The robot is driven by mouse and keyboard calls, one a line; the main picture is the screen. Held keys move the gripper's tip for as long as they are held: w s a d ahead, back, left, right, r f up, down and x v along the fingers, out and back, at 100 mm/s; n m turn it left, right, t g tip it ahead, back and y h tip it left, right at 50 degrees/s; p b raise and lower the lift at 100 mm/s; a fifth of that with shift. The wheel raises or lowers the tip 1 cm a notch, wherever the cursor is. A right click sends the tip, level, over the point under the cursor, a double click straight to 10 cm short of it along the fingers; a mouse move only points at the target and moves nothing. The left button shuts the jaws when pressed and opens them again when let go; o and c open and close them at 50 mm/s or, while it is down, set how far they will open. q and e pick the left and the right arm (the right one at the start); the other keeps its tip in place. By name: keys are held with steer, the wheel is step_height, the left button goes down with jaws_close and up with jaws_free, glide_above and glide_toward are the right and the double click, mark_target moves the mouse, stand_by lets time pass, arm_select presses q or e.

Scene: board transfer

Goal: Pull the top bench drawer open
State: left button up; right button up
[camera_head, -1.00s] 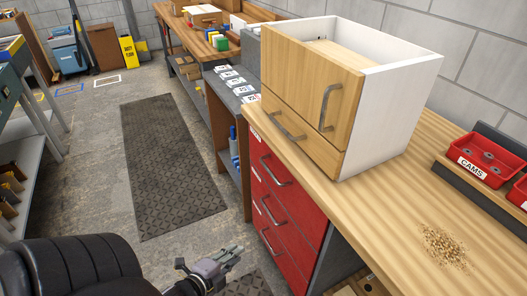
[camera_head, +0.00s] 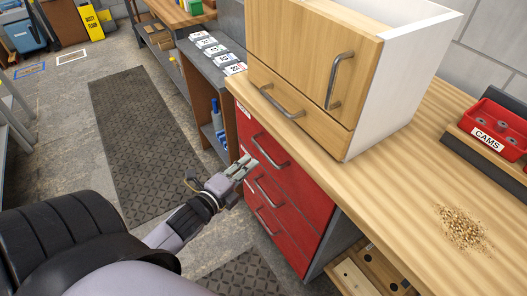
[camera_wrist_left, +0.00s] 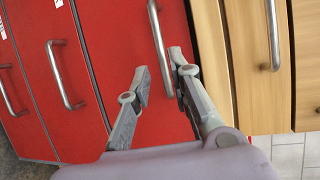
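The red bench drawer unit (camera_head: 300,226) stands under the wooden worktop with its drawers shut. The top drawer (camera_head: 302,179) has a grey bar handle (camera_head: 271,153). My left gripper (camera_head: 248,165) is in front of the drawer fronts, close to the top handle and slightly below it in the head view. In the left wrist view the two fingers (camera_wrist_left: 160,76) are apart, with the top drawer's handle (camera_wrist_left: 158,35) showing in the gap between them. I cannot tell whether they touch it. My right gripper is not in view.
A wooden cabinet (camera_head: 300,50) with its own drawer handle stands on the worktop (camera_head: 400,178) above the drawers. A red bin marked CAMS (camera_head: 492,128) and scattered crumbs (camera_head: 462,228) are on the worktop. Lower drawer handles (camera_head: 266,190) sit below. The floor mat (camera_head: 145,140) is clear.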

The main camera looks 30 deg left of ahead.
mark_target(264, 151)
arm_select(q)
steer(key=w, duration=0.3)
steer(key=w+f, duration=0.1)
steer(key=w, duration=0.4)
steer(key=shift+w+f, duration=0.25)
steer(key=shift+w, duration=0.1)
steer(key=shift+c, duration=0.5)
jaws_close()
